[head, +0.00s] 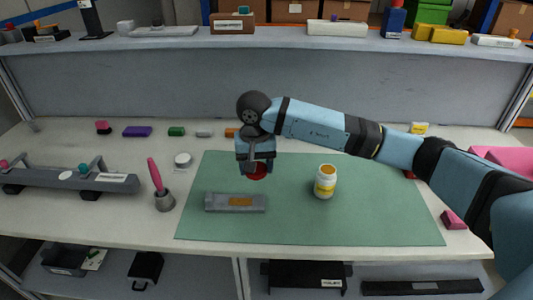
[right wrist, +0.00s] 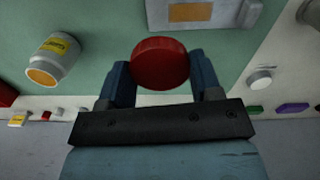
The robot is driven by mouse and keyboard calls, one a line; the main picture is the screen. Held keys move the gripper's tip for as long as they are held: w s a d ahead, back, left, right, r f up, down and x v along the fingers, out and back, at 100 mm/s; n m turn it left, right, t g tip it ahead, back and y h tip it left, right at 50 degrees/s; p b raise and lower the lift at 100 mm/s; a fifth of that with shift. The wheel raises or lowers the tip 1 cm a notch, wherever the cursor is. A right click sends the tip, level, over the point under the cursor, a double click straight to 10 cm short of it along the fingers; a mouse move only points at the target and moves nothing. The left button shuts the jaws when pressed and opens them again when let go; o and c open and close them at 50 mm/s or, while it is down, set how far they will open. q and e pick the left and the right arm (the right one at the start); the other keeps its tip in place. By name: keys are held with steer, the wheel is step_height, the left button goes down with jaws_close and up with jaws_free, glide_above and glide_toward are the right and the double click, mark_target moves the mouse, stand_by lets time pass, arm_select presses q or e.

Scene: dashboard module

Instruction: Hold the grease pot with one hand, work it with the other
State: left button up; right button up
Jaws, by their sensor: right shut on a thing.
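The grease pot (head: 325,182) is a white jar with a yellow label and an orange top face. It stands upright on the green mat, apart from any gripper; it also shows in the right wrist view (right wrist: 52,60). My right gripper (head: 256,170) is shut on a red round disc (right wrist: 160,63), which looks like a lid. The disc is held to the left of the pot, behind the grey block (head: 222,203) with an orange patch. The height of the disc above the mat is hard to tell. My left gripper is in neither view.
The green mat (head: 370,225) is mostly bare. A grey rack (head: 60,178) is farther left. A white round piece (head: 183,160) and several small coloured blocks lie behind. My right arm spans the right side.

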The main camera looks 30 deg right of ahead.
steer(key=n, duration=0.1)
steer(key=a+n, duration=0.1)
steer(key=n, duration=0.1)
steer(key=f+n, duration=0.1)
steer(key=shift+s+a, duration=0.15)
steer(key=shift+a, duration=0.2)
